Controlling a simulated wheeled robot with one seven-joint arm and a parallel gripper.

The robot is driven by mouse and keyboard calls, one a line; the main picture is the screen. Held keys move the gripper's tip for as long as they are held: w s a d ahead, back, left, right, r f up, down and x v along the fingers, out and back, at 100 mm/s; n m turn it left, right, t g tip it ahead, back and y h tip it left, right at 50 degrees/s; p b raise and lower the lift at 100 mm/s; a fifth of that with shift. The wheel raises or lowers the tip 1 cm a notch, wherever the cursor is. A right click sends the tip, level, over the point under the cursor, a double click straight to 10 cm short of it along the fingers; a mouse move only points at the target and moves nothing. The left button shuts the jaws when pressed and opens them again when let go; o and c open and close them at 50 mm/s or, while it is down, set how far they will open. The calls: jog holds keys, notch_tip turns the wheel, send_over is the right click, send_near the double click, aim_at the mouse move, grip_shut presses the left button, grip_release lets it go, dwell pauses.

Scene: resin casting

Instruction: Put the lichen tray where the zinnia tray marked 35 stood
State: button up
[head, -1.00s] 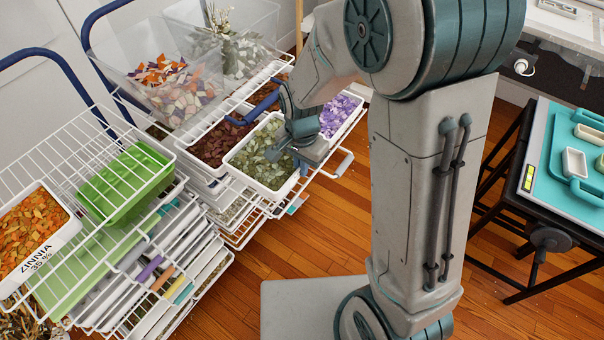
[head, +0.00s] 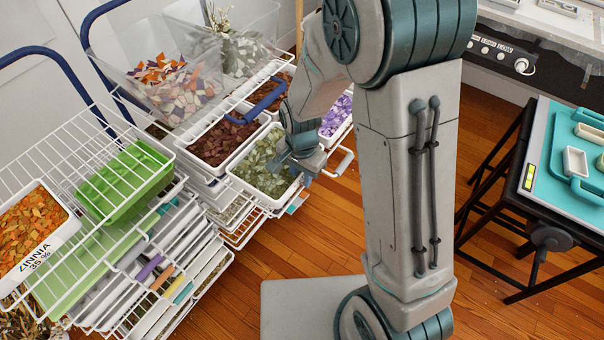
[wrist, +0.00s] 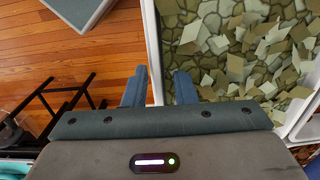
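The lichen tray (head: 258,168) is a white tray of pale green flakes on the right-hand wire rack, between a maroon-filled and a purple-filled tray. My gripper (head: 301,172) is at its right-hand side. In the wrist view my gripper (wrist: 160,88) is open, its fingers apart on either side of the tray's white wall (wrist: 152,45); I cannot tell whether either touches it. The lichen flakes (wrist: 240,50) lie under the right finger. The zinnia tray marked 35 (head: 52,245), filled with orange petals, stands on the left-hand wire rack.
A green tray (head: 125,185) stands right of the zinnia tray. The maroon-filled tray (head: 218,143) and purple-filled tray (head: 337,115) flank the lichen tray. Clear bins (head: 165,85) stand behind. A black-framed table (head: 530,205) is at the right.

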notch_tip(320, 180, up, 12)
jog(key=p, duration=0.1)
jog(key=s+d+r+n+t, duration=0.2)
jog(key=s+d+r+n, duration=0.5)
jog(key=s+d, duration=0.5)
jog(key=shift+r+t, duration=0.4)
jog(key=shift+r, duration=0.1)
